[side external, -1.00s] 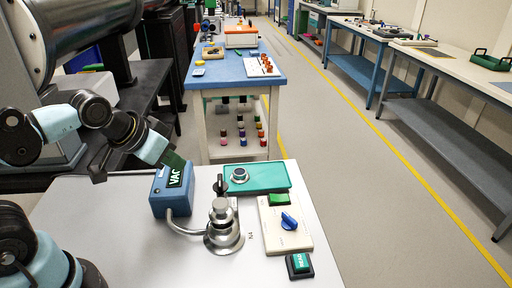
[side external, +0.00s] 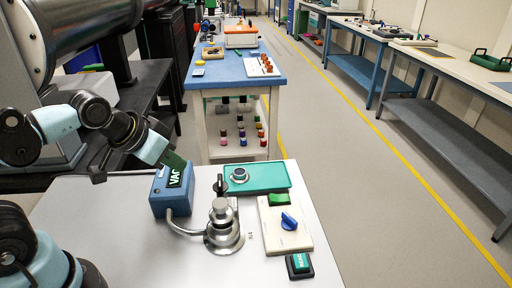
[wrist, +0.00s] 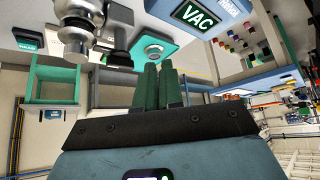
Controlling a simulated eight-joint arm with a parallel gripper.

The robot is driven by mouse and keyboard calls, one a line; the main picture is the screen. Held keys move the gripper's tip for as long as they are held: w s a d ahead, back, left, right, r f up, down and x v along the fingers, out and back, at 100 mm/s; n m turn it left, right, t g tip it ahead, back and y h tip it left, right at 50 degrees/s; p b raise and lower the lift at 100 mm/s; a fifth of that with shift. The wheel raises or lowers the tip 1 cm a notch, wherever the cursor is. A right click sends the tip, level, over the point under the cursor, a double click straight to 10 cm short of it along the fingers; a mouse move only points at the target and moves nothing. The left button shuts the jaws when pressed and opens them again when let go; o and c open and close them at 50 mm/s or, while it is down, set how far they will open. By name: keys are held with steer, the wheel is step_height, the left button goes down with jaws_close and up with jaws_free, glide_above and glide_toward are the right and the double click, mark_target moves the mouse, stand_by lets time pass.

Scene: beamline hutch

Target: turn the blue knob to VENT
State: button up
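The blue knob (side external: 289,221) sits on a cream panel (side external: 270,240) at the front right of the bench, its bar slanting from upper left to lower right. The panel's lettering is too small to read. I cannot make out the knob in the wrist view. My gripper (side external: 179,161) is well to the left of and behind the knob, beside the blue box with a VAC display (side external: 174,177). In the wrist view its green fingers (wrist: 158,70) lie close together with nothing visible between them. The VAC display also shows in the wrist view (wrist: 197,17).
A metal fitting (side external: 223,225) with a black handle stands between the blue box and the cream panel. A teal plate with a round dial (side external: 257,178) lies behind the panel. A green block (side external: 279,199) is on the panel's rear end, and a small dark display box (side external: 299,265) lies in front.

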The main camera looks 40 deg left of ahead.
steer(key=shift+o, duration=1.2)
steer(key=shift+w+d+r, duration=0.1)
steer(key=shift+d+r, duration=0.05)
steer(key=shift+o, duration=1.3)
steer(key=w+d+r+m, duration=0.1)
steer(key=m, duration=0.1)
steer(key=w+d+r+m+g, duration=0.1)
steer(key=w+d+m, duration=0.1)
steer(key=shift+d+r+m+h, duration=0.1)
steer(key=shift+r+m+h, duration=0.05)
steer(key=shift+m+h, duration=0.15)
steer(key=m+g, duration=0.6)
steer(key=m, duration=1)
glide_toward(289, 217)
steer(key=f, duration=0.8)
steer(key=shift+d+f, duration=0.25)
steer(key=shift+d, duration=0.05)
jaws_close()
